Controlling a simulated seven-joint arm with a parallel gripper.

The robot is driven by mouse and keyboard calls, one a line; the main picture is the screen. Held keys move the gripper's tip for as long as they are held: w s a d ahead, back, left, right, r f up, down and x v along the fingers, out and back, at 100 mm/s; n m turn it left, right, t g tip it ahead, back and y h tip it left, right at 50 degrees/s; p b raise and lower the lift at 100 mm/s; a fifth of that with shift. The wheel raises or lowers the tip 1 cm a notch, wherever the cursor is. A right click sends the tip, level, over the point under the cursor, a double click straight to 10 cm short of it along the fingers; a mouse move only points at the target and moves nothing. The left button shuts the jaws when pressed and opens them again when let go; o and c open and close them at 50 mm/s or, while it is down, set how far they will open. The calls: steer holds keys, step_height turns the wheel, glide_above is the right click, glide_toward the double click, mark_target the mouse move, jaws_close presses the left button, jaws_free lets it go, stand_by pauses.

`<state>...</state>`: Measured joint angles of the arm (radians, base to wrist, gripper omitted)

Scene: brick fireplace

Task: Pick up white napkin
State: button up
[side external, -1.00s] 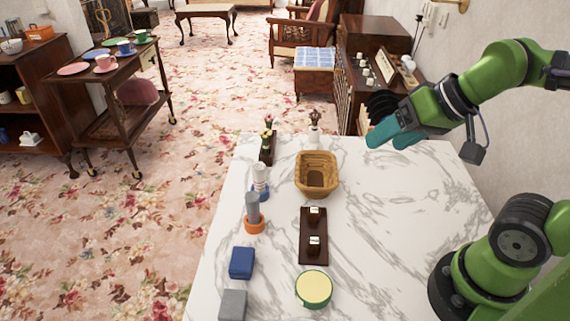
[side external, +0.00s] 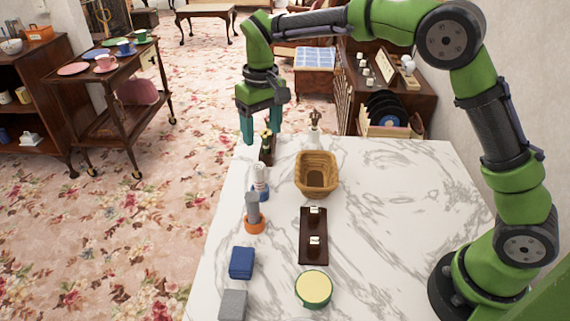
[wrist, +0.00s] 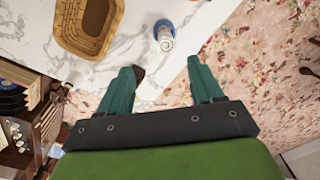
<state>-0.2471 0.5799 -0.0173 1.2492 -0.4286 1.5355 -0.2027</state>
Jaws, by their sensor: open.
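What looks like the white napkin (side external: 260,178) is a rolled white upright thing set in a blue ring or base (side external: 261,194), near the left edge of the marble table. In the wrist view the white roll (wrist: 165,40) is ahead of the fingers, apart from them. My gripper (side external: 262,138) points down at the far left corner of the table, beyond the white roll and above a dark holder. It also shows in the wrist view (wrist: 163,70), open with nothing between its fingers. The holder is partly hidden by a finger.
The dark holder with small flowers (side external: 267,153) is under my gripper. A wicker basket (side external: 317,187) stands right of the white roll. A grey roll in an orange ring (side external: 253,213) is nearer. A dark tray (side external: 313,250) holds two small pieces. The table's right side is clear.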

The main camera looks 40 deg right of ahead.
steer(key=w+r, duration=0.2)
glide_toward(259, 178)
steer(key=f, duration=0.2)
steer(key=w+d+f, duration=0.1)
steer(key=f, duration=0.3)
steer(key=shift+w+d, duration=0.2)
steer(key=shift+w, duration=0.1)
steer(key=shift+s+a+f, duration=0.1)
steer(key=shift+a+f, duration=0.1)
steer(key=shift+f, duration=1.1)
steer(key=shift+s+a+f, duration=0.1)
steer(key=shift+a+f, duration=0.1)
steer(key=shift+f, duration=1.15)
steer(key=shift+c, duration=0.3)
